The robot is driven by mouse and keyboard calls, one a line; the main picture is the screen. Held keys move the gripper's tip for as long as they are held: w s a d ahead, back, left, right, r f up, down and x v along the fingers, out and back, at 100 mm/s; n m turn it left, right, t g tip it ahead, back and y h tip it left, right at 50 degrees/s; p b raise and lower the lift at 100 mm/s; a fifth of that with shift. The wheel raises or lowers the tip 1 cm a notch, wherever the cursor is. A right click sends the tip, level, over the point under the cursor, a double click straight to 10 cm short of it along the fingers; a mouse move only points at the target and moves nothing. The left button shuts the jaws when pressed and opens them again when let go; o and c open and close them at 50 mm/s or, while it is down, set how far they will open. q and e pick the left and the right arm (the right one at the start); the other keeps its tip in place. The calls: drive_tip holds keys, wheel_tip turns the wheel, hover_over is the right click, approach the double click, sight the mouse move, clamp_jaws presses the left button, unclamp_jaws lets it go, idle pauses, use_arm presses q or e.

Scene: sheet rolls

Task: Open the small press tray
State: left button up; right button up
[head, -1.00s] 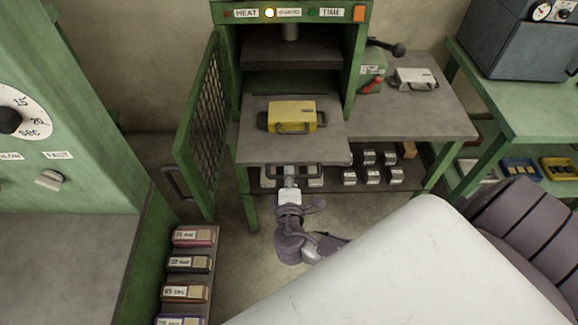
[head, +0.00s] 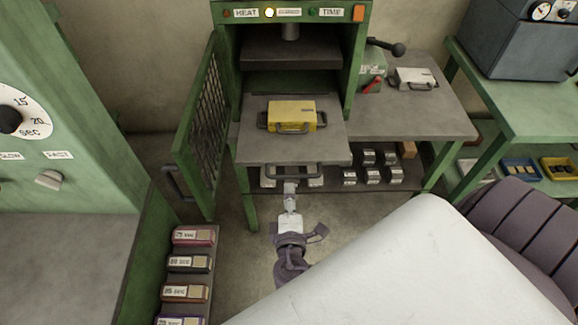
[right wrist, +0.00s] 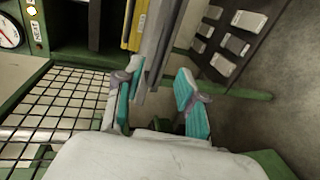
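The small press tray (head: 255,151) is a grey slab extending forward out of the green press (head: 354,60). A yellow mould box (head: 292,116) with side handles sits on it. The tray's dark front handle (head: 294,173) faces me. My right gripper (head: 291,189) is just in front of and below that handle. In the right wrist view my right gripper (right wrist: 157,103) has its teal-padded fingers well apart with nothing clearly held between them. The tray's edge and handle show just beyond the fingers. My left gripper is not in view.
The press's mesh door (head: 201,125) stands open at the left. Several labelled blocks (head: 193,236) stand on a rack at lower left. A side table (head: 425,116) at the right holds a silver mould box (head: 414,78). Several small grey blocks (head: 372,176) lie on the shelf below.

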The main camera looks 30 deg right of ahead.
drive_tip(key=shift+v, duration=2.1)
